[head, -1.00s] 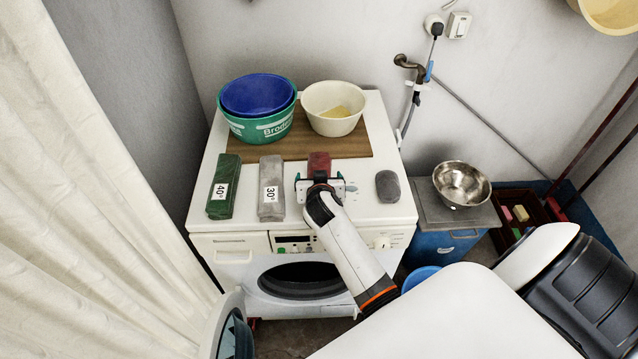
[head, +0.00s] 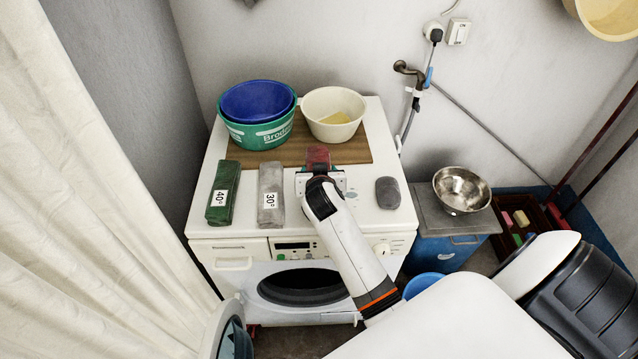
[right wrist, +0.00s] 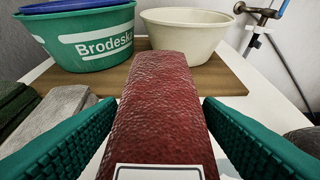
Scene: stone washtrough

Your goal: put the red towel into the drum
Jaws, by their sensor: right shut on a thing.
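The red towel (head: 318,156) is a folded dark red bundle over the right half of the white washing machine's top. My right gripper (head: 320,178) is shut on it from the front. In the right wrist view the towel (right wrist: 160,105) stands between the two green fingers, with part of a white label at its near end. I cannot tell whether it touches the top. The drum (head: 300,288) is a dark round opening in the machine's front, below the gripper. Its door (head: 232,338) stands open at the lower left. My left gripper is out of view.
A green towel (head: 222,195) and a grey towel (head: 271,195) lie left of the gripper; a dark grey stone-like lump (head: 388,192) lies right. Green and blue basins (head: 258,132) and a cream bowl (head: 334,125) stand on a wooden board behind. A steel bowl (head: 462,188) stands further right.

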